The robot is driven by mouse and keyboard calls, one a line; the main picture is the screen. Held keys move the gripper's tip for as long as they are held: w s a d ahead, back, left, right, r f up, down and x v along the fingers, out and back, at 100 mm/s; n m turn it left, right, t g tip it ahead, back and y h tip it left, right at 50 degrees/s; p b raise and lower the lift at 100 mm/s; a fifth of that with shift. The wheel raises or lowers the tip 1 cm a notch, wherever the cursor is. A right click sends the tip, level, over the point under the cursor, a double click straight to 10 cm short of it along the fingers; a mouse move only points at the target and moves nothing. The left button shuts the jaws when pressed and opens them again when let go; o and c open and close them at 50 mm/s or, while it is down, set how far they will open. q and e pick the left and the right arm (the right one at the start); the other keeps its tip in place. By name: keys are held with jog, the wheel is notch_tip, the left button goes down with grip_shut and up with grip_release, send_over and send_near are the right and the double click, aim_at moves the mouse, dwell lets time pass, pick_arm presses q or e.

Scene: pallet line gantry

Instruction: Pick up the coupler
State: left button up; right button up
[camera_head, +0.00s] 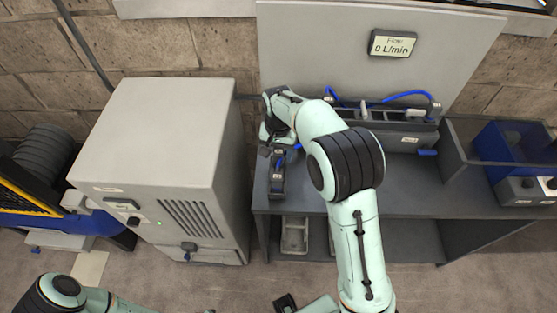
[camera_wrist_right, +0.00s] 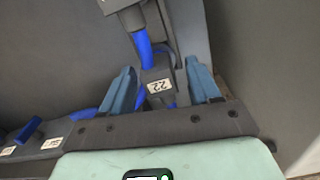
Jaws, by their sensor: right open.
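A dark block labelled "22" with a blue hose, which looks like the coupler (camera_wrist_right: 157,78), sits between the two blue-grey fingers of my right gripper (camera_wrist_right: 160,70) in the right wrist view. The fingers stand apart on either side of it, and I cannot tell whether they touch it. In the head view my right gripper (camera_head: 277,146) is at the left end of the grey bench, pointing down above a dark holder (camera_head: 277,181) with blue parts. My wrist hides most of the coupler there.
The grey bench (camera_head: 400,185) carries a dark rack (camera_head: 402,136) with blue hoses along its back panel. A blue bin (camera_head: 505,140) stands at the right. A pale cabinet (camera_head: 160,135) stands close to the left of the bench, with a narrow gap between.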

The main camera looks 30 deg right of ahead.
jog(key=shift+f, duration=0.65)
grip_shut()
jog(key=shift+r, duration=0.1)
